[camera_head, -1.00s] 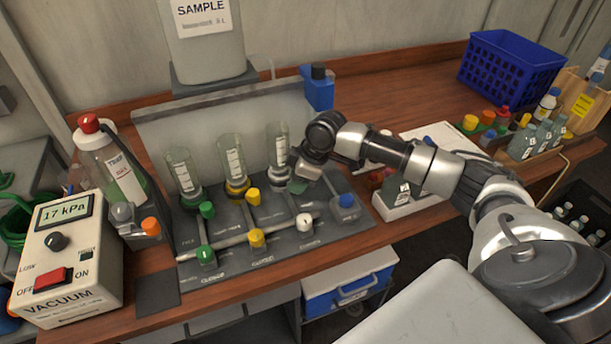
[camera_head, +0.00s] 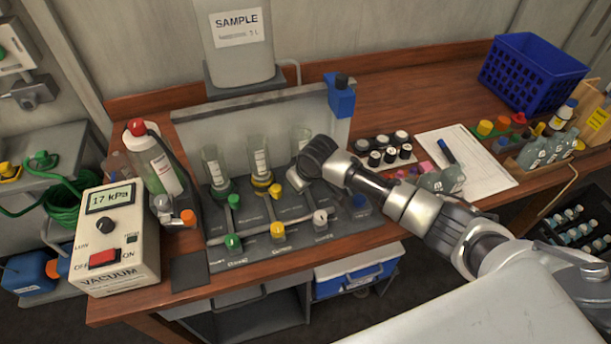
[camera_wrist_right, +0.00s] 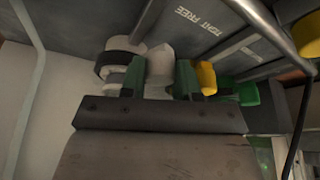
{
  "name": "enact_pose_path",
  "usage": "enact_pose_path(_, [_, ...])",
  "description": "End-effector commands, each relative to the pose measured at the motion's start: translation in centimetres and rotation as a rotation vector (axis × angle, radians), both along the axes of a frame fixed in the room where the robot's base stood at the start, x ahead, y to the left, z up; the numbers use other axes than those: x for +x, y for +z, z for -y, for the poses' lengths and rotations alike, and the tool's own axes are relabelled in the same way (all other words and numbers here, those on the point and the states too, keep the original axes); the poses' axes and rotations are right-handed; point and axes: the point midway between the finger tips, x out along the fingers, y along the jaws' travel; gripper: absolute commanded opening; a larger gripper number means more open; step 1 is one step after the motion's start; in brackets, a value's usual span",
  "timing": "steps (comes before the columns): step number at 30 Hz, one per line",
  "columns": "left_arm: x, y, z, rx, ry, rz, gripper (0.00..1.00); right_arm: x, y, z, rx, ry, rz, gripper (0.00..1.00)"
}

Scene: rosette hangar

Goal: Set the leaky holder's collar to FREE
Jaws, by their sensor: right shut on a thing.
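The manifold rack (camera_head: 262,258) stands on the bench with three clear holders: one with a green collar (camera_head: 221,187), one with a yellow collar (camera_head: 262,181), and a third tube (camera_head: 300,146) at the right. My right gripper (camera_head: 298,186) is at the base of the third holder and partly hides it, including its collar's setting. In the right wrist view, the gripper's green fingers (camera_wrist_right: 160,80) are shut on a white piece (camera_wrist_right: 160,62). My left gripper is out of view.
The front row has green (camera_head: 232,242), yellow (camera_head: 278,231) and white (camera_head: 320,218) knobs. A vacuum box (camera_head: 117,240) reading 17 kPa and a red-capped trap bottle (camera_head: 152,160) stand left. Small vials (camera_head: 384,147) and a white sheet (camera_head: 470,160) lie right of the rack.

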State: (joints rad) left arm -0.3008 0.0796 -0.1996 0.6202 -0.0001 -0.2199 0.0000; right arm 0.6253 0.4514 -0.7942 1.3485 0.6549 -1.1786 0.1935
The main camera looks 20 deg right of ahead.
Motion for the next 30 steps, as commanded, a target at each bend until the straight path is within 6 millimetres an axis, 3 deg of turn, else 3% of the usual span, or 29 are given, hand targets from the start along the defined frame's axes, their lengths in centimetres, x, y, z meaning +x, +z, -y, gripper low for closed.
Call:
enact_pose_path(18, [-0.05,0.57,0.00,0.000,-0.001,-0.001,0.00,0.20,0.10,-0.27,0.002,-0.044,0.002,0.00])
enact_pose_path(19, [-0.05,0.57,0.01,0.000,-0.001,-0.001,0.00,0.20,0.10,-0.27,0.002,-0.044,0.002,0.35])
enact_pose_path(20, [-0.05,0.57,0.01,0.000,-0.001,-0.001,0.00,0.19,0.10,-0.28,0.002,-0.044,0.002,0.40])
enact_pose_path(30, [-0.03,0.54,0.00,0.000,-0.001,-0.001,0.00,0.08,0.28,-0.22,0.001,-0.042,0.002,0.41])
